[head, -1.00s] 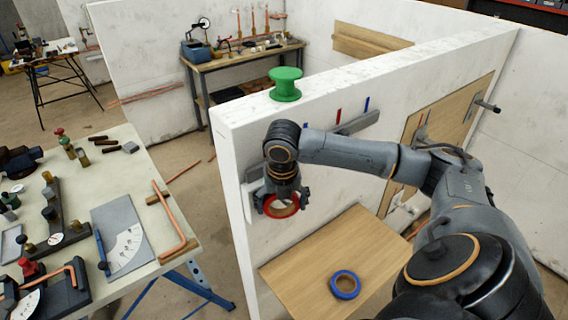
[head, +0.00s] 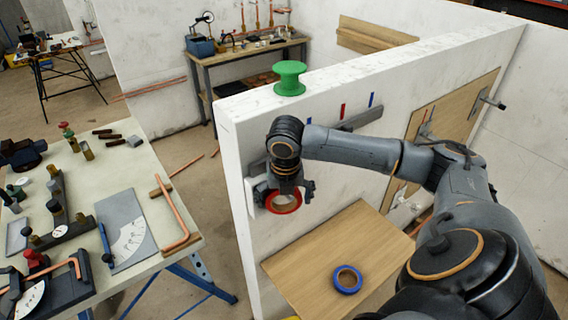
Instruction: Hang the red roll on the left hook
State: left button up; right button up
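The red roll (head: 284,211) shows below my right gripper (head: 285,197), close in front of the white wall near its left end. Its pale inner ring faces me. One dark finger shows at the roll's right side; the other is hard to make out. I cannot tell whether the fingers grip it or whether it rests on a hook. A grey rail (head: 361,118) on the wall has a red mark (head: 343,110) and a blue mark (head: 372,99) above it. Its left part, including the left hook, is hidden behind my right arm and gripper. My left gripper is not in view.
A blue roll (head: 347,280) lies on a wooden shelf (head: 310,262) below. A green spool (head: 290,78) stands on top of the wall. A workbench (head: 188,222) with tools and copper pipes is at the left. A wooden panel with pegs (head: 453,115) is at the right.

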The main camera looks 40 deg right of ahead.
jog(key=shift+r, duration=0.1)
notch_tip(320, 180, up, 12)
jog(key=s+a, duration=0.1)
jog(key=shift+s, duration=0.2)
jog(key=shift+f, duration=0.2)
